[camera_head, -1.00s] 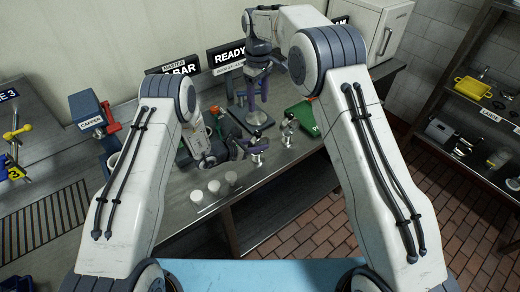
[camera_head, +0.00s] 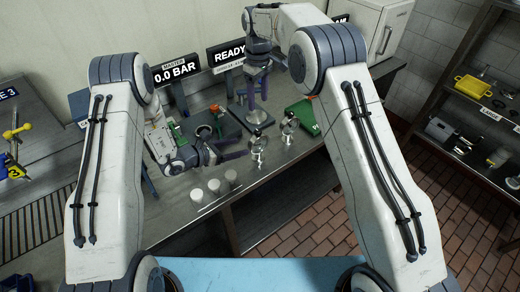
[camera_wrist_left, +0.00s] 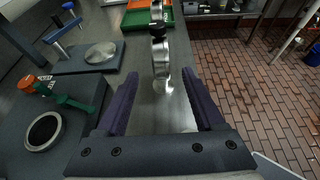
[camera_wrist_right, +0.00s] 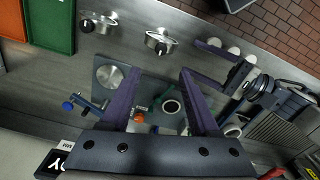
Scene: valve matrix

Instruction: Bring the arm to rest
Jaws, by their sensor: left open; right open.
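My left gripper (camera_head: 228,150) is open and empty over the workbench (camera_head: 290,155). In the left wrist view its jaws (camera_wrist_left: 160,78) are spread, with a small round metal fitting (camera_wrist_left: 160,55) showing between and beyond them. My right gripper (camera_head: 258,92) points down above the back of the bench. In the right wrist view its jaws (camera_wrist_right: 159,73) are open with nothing held. Below them are a grey plate with a metal disc (camera_wrist_right: 110,73) and a dark ring (camera_wrist_right: 171,106). My left gripper also shows in that view.
Three white cylinders (camera_head: 214,186) stand near the bench's front edge. Two round metal fittings (camera_head: 289,125) stand right of my left gripper. A "0.0 BAR" sign (camera_head: 175,70) and a "READY" sign (camera_head: 228,54) stand behind. Shelving (camera_head: 470,130) is at right.

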